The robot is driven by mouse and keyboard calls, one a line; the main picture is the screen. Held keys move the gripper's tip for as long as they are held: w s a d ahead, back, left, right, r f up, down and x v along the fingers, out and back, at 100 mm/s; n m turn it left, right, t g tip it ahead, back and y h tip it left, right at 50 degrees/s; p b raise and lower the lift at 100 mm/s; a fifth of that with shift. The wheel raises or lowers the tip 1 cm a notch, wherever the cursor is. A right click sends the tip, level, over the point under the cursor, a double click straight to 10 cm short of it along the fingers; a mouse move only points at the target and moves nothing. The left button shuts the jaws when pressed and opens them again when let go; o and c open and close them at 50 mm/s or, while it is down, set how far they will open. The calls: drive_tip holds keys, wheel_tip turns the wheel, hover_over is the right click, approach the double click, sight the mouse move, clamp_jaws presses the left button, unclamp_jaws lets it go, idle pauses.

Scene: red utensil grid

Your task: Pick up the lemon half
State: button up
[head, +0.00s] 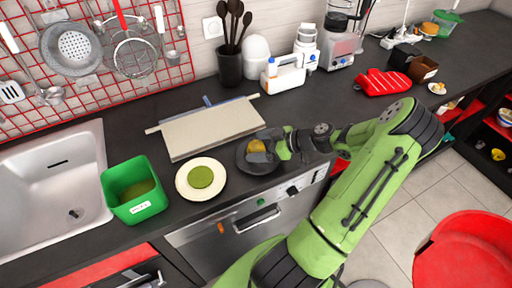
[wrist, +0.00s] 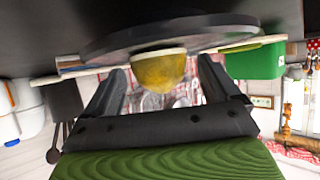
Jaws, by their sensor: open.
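The yellow lemon half (head: 257,145) sits on a dark round plate (head: 262,169) on the counter. It also shows in the wrist view (wrist: 158,70), against the dark plate (wrist: 110,44), with its pale cut face toward the plate. My gripper (head: 263,148) is low over the plate, reaching in from the right. In the wrist view my gripper (wrist: 162,66) is open, with one dark finger on each side of the lemon half and gaps visible. How far the lemon half lies in between the fingers is hard to tell.
A cream plate (head: 181,186) with a green disc (head: 200,177) lies just left of the dark plate. A green bin (head: 130,207) stands farther left by the sink (head: 40,165). A pale board (head: 190,146) lies behind.

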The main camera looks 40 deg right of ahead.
drive_tip(key=shift+s, duration=0.1)
drive_tip(key=shift+c, duration=0.4)
drive_tip(key=c, duration=1.1)
drive_tip(key=shift+o, duration=0.2)
drive_tip(key=shift+r, duration=0.15)
